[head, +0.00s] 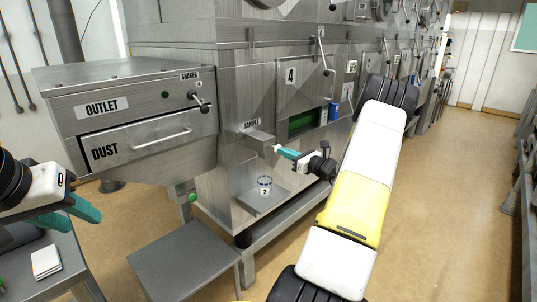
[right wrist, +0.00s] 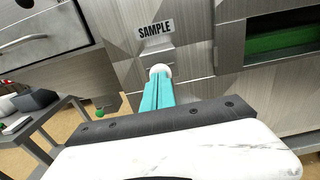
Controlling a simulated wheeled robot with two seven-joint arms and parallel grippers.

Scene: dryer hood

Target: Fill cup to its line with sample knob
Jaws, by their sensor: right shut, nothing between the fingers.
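A small clear cup (head: 264,187) with a blue band near its top and a "2" label stands upright on a low metal shelf (head: 246,201), below the SAMPLE label (head: 251,125). Its contents are too small to make out. The white sample knob (right wrist: 160,70) is under that label on the machine front. My right gripper (head: 279,149) is shut and empty, its teal fingertips (right wrist: 160,78) at the knob; I cannot tell whether they touch it. My left gripper (head: 78,213) is open and empty at the far left, away from the machine.
A dust drawer (head: 130,142) under an OUTLET box juts out at the left. A grey stool-like table (head: 185,258) stands in front, and a side table with a white pad (head: 46,262) is at lower left. A blue can (head: 334,111) sits behind my right arm. Floor at right is clear.

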